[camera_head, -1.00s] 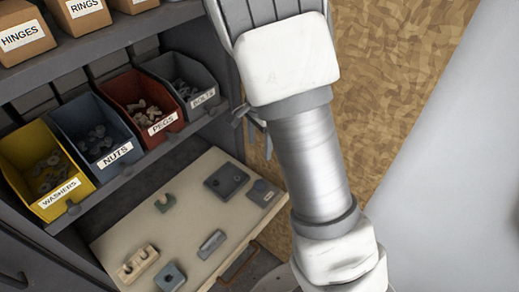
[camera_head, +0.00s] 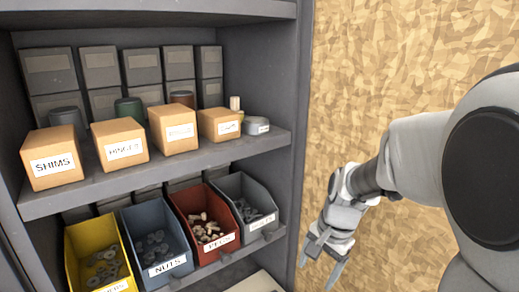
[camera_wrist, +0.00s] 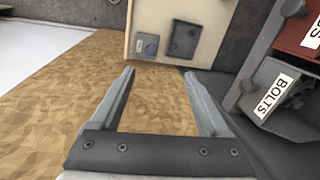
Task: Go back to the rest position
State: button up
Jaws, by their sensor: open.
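My gripper (camera_head: 324,266) is at the lower right of the head view, in front of the plywood wall and just right of the shelf unit. It also shows in the wrist view (camera_wrist: 160,95), with its two fingers apart and nothing between them.
The shelf unit (camera_head: 300,130) fills the left, with cardboard boxes (camera_head: 174,127) above and yellow, blue (camera_head: 156,240), red (camera_head: 206,222) and grey bins (camera_head: 246,205) below. A pale board with fixtures (camera_wrist: 160,30) is ahead. Plywood (camera_head: 410,60) is bare at right.

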jog(key=s+r+n+t, duration=0.2)
jog(key=s+r+n, duration=0.2)
jog(key=s, duration=0.4)
jog(key=s+d+r+n+t+h, duration=0.1)
jog(key=s+r+n+t, duration=0.1)
jog(key=s+r+n, duration=0.3)
jog(key=s+r, duration=0.2)
jog(key=s, duration=0.1)
jog(key=shift+n, duration=0.3)
